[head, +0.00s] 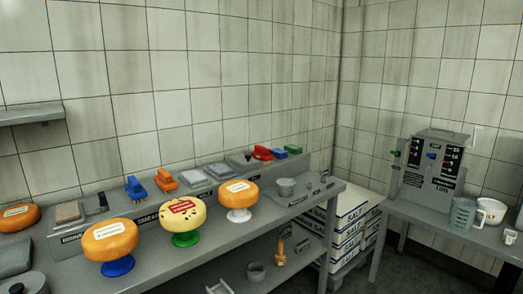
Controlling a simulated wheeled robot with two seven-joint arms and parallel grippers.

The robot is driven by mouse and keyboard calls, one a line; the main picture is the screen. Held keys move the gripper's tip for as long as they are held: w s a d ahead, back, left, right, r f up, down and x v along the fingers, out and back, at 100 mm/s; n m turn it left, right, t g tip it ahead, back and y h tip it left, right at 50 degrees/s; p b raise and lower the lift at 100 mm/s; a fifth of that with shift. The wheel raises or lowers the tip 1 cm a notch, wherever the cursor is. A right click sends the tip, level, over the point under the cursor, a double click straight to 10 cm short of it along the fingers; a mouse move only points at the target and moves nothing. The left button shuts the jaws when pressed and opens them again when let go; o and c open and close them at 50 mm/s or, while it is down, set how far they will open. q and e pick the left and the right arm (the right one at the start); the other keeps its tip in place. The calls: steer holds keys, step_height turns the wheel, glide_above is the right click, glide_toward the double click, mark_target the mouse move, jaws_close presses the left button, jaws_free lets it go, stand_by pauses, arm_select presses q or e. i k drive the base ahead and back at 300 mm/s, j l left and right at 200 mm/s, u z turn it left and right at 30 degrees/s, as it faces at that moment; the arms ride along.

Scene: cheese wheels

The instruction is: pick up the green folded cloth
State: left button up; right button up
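A small green item (293,149) sits at the right end of a row of red, blue and green items, on the raised back ledge of the long grey bench. It is too small for me to tell for sure that it is a folded cloth. A blue item (279,153) lies just left of it and a red item (262,153) further left. Neither of my grippers shows in the head view.
Three cheese wheels stand on blue (117,266), green (186,239) and white (238,215) pedestals along the bench (205,258). Blue (135,187) and orange (165,180) brush-like items stand behind. Salt boxes (345,235) are stacked between the bench and a right-hand table (425,223).

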mark_target(292, 149)
steer(key=i+l+u, duration=0.3)
steer(key=u, duration=0.15)
steer(key=i+l+u, duration=0.25)
steer(key=l+u, duration=0.15)
